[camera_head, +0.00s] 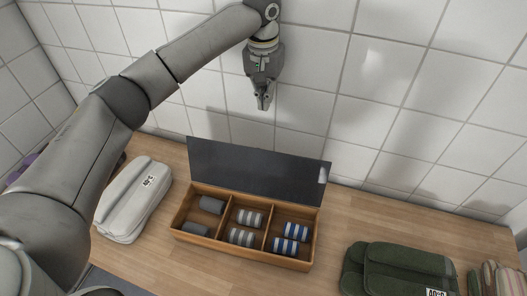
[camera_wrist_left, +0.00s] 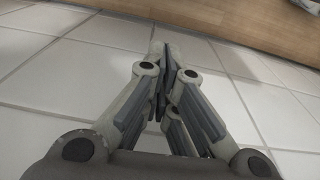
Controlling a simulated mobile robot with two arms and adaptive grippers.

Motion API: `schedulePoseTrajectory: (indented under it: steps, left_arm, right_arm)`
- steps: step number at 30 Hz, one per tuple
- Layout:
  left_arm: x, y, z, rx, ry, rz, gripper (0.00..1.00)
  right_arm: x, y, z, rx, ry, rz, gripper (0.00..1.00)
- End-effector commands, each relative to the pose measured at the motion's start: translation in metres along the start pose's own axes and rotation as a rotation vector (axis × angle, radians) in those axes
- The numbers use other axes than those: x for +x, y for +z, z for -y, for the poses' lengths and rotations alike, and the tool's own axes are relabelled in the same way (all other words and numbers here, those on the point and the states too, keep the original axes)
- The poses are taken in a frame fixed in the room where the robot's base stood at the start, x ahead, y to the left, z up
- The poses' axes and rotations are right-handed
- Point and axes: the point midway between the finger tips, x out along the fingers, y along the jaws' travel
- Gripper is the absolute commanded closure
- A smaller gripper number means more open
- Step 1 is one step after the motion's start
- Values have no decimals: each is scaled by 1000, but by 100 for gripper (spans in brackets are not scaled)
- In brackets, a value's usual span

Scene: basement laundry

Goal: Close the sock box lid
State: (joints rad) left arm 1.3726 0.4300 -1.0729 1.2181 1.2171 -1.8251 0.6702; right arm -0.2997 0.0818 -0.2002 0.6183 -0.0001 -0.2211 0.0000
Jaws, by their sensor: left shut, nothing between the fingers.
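The sock box (camera_head: 247,257) is a wooden box with three compartments on the wooden counter. Its dark lid (camera_head: 256,172) stands open, tilted up along the back edge. Rolled socks lie inside: plain grey in the left compartment, grey striped in the middle, blue and white striped in the right. My left gripper (camera_head: 263,104) is shut and empty, above and behind the lid, in front of the tiled wall. In the left wrist view its fingers (camera_wrist_left: 166,50) meet at the tips. My right gripper is not in view.
A white folded bundle with a tag (camera_head: 132,203) lies left of the box. A dark green folded bundle (camera_head: 405,268) lies to the right, with striped rolled cloth (camera_head: 503,281) beyond it. The white tiled wall (camera_head: 400,80) rises behind the counter (camera_head: 335,228).

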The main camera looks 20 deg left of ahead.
Motion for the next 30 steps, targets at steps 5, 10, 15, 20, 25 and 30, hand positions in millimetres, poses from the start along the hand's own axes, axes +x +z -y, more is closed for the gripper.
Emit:
schedulePoseTrajectory:
  steps: [5,10,15,20,25,30]
  left_arm:
    - [28,2,0,0,1,-2,100]
    - [34,2,0,0,0,-1,100]
    - [51,2,1,0,-1,2,100]
    - [84,3,2,-1,-2,4,100]
    - [121,3,1,0,-2,3,100]
    - [123,15,1,3,-1,-3,100]
  right_arm:
    - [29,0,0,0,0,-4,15]
    - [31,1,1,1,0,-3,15]
    - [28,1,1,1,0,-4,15]
    - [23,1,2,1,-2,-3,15]
    - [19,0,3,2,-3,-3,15]
    - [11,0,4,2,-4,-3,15]
